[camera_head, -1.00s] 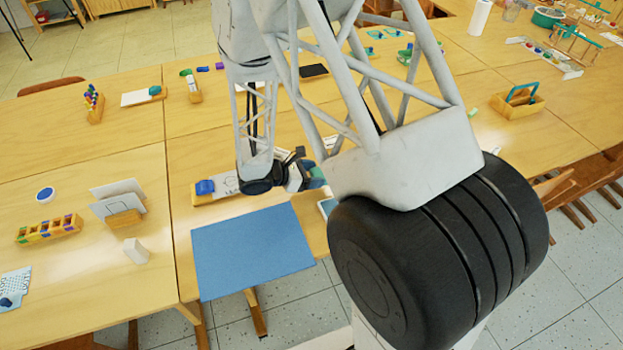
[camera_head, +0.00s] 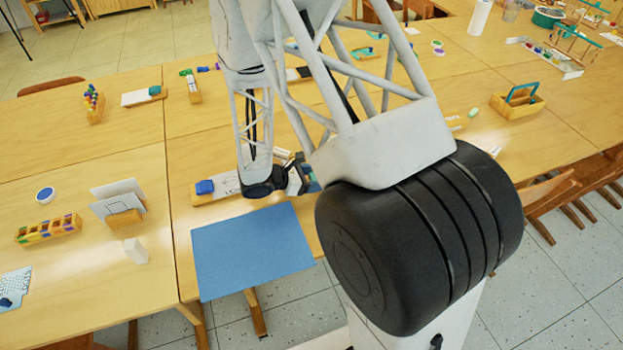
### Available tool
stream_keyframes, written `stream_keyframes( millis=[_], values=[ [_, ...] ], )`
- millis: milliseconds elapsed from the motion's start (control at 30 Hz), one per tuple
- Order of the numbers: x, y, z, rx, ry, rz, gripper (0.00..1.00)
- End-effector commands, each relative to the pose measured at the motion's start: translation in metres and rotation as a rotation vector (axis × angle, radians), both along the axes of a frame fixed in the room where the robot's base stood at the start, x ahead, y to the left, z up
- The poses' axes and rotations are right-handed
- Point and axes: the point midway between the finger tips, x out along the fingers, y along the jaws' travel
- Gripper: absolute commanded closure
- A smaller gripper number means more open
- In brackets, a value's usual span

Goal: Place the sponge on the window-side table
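My gripper (camera_head: 297,181) is small and partly hidden behind my own arm. It is over the near middle table, just beyond the blue mat. A small blue-teal thing (camera_head: 313,186) shows beside its tip; I cannot tell whether it is held or lies behind. I cannot tell whether the fingers are open. No thing is clearly a sponge. A blue block (camera_head: 204,187) lies on a wooden tray left of the gripper. No window is in view, so I cannot tell which table (camera_head: 110,165) is the window-side one.
The blue mat (camera_head: 250,250) covers the near table edge. A white block (camera_head: 135,251), a card holder (camera_head: 124,218) and a colored-block tray (camera_head: 48,230) stand at left. A wooden caddy (camera_head: 517,106) is at right. Bare wood lies between the left-hand items.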

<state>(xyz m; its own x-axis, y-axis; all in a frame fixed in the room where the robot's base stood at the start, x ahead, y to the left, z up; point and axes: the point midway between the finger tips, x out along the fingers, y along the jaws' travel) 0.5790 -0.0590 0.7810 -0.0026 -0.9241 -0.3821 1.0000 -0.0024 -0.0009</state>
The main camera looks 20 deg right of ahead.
Motion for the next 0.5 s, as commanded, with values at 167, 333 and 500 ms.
stream_keyframes(
  millis=[167,333,500],
  values=[
    [0.0003,0.0001,-0.0041,0.001,-0.001,0.0,0.59],
    [0.0004,0.0001,-0.0039,0.001,-0.001,0.001,0.59],
    [0.0003,0.0001,-0.0061,0.001,0.0,0.0,0.59]
  ],
)
